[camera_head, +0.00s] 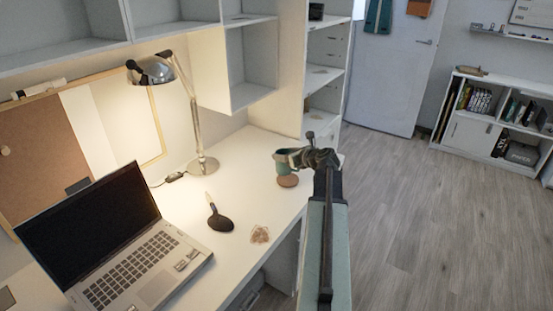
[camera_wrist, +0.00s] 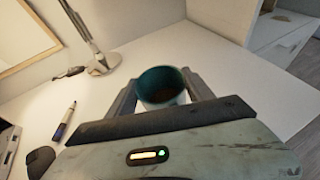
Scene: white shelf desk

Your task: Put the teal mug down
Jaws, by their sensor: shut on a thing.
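The teal mug (camera_head: 283,167) is upright between the fingers of my gripper (camera_head: 300,158), over the right part of the white desk. In the wrist view, I look into the open top of the mug (camera_wrist: 161,84), with a finger on each side of it; its inside looks dark and brownish at the bottom. My gripper (camera_wrist: 160,92) is shut on it. A round brown coaster (camera_head: 288,182) shows just below the mug in the head view. I cannot tell whether the mug touches the desk or the coaster.
A metal desk lamp (camera_head: 205,166) stands behind and left of the mug. A laptop (camera_head: 130,255), a dark mouse (camera_head: 219,223), a marker (camera_head: 209,198) and a small patterned piece (camera_head: 260,234) are on the desk (camera_head: 245,190). White shelves (camera_head: 325,80) rise behind.

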